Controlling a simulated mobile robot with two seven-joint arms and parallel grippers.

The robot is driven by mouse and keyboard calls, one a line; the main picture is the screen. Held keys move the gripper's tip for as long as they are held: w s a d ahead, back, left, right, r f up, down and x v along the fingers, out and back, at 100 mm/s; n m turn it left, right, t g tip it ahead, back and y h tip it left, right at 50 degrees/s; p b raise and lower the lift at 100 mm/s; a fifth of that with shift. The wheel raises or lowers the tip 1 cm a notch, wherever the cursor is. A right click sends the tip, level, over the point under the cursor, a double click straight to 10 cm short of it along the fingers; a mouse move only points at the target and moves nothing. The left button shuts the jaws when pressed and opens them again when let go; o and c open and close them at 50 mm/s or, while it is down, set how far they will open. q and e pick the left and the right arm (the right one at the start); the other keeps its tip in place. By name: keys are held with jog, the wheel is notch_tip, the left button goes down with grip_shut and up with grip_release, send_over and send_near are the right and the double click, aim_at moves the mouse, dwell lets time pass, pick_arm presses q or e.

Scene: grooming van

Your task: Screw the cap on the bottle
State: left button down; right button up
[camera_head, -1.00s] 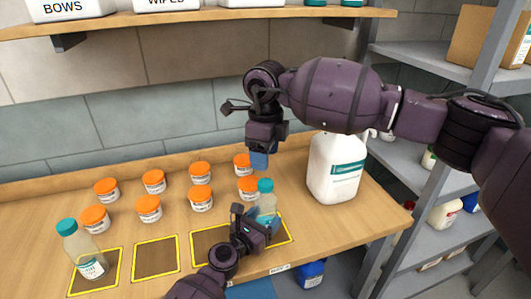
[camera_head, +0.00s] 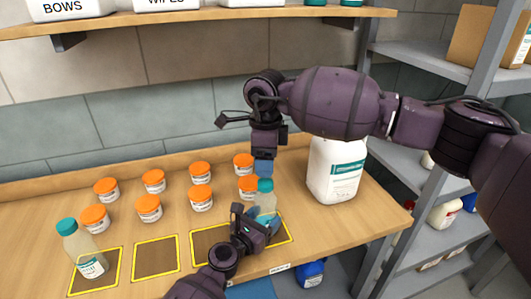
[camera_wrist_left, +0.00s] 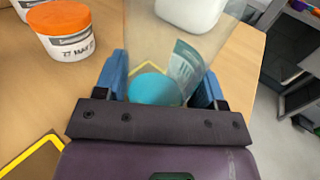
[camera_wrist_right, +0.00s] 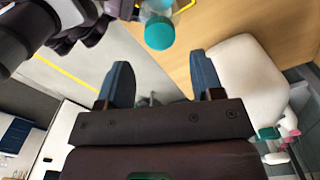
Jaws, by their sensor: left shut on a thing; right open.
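A clear bottle (camera_head: 266,204) with a teal cap (camera_head: 265,185) on its top stands upright at the right-hand mat. My left gripper (camera_head: 258,222) is shut around the bottle's body from the front. In the left wrist view the clear bottle (camera_wrist_left: 170,35) sits between the blue fingers, with a teal disc showing low on it. My right gripper (camera_head: 264,167) points down, open and empty, just above the cap. In the right wrist view the cap (camera_wrist_right: 159,33) lies beyond the open fingers, not between them. Whether the cap is threaded on cannot be told.
A second teal-capped bottle (camera_head: 80,248) stands on the left mat. Several orange-lidded jars (camera_head: 149,208) stand in rows behind the mats. A large white jug (camera_head: 335,172) stands close to the right of my right gripper. The middle mat (camera_head: 155,257) is empty.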

aim_at(265, 182)
jog(key=shift+f, duration=3.15)
jog(key=c, duration=0.9)
jog(key=o, duration=1.1)
notch_tip(265, 182, up, 12)
jog(key=shift+r, duration=0.1)
